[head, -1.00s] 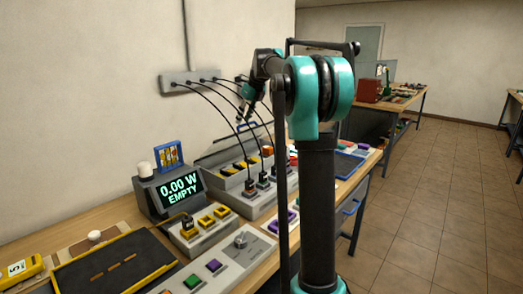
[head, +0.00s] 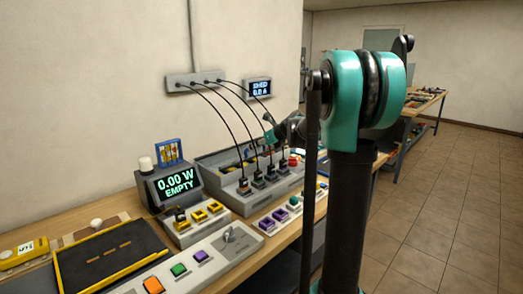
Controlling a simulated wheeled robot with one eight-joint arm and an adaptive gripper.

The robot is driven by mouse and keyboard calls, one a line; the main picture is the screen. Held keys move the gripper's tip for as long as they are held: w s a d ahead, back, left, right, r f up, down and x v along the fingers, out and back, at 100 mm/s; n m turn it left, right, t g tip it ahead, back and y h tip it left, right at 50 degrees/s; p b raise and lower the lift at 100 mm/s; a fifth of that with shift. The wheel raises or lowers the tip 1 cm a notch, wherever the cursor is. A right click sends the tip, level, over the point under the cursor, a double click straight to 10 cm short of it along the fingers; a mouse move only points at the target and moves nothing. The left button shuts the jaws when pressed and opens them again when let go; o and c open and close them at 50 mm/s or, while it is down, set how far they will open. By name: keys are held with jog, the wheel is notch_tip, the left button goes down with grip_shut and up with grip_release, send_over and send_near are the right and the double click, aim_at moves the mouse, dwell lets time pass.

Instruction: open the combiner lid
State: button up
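The grey box that looks like the combiner (head: 208,166) stands on the bench against the wall, in the middle of the head view. Yellow parts show inside it, and a raised grey panel, perhaps its lid, runs along its back. I cannot tell how far this panel is open. Several black cables curve down to plugs (head: 258,181) along the box's front. My gripper (head: 268,131) is above the box's right part, small and partly hidden by cables and my arm. I cannot tell whether its fingers are open or shut, or whether it touches the panel.
A display reading "0.00 W EMPTY" (head: 178,184) stands left of the box. In front are a block with yellow sockets (head: 186,233) and a button panel (head: 214,262). A black tray with yellow edges (head: 73,275) lies at the left. Open floor (head: 440,215) is at the right.

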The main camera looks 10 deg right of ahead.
jog(key=shift+s+d+f+t, duration=0.15)
jog(key=shift+f+t, duration=0.25)
jog(key=shift+f, duration=0.25)
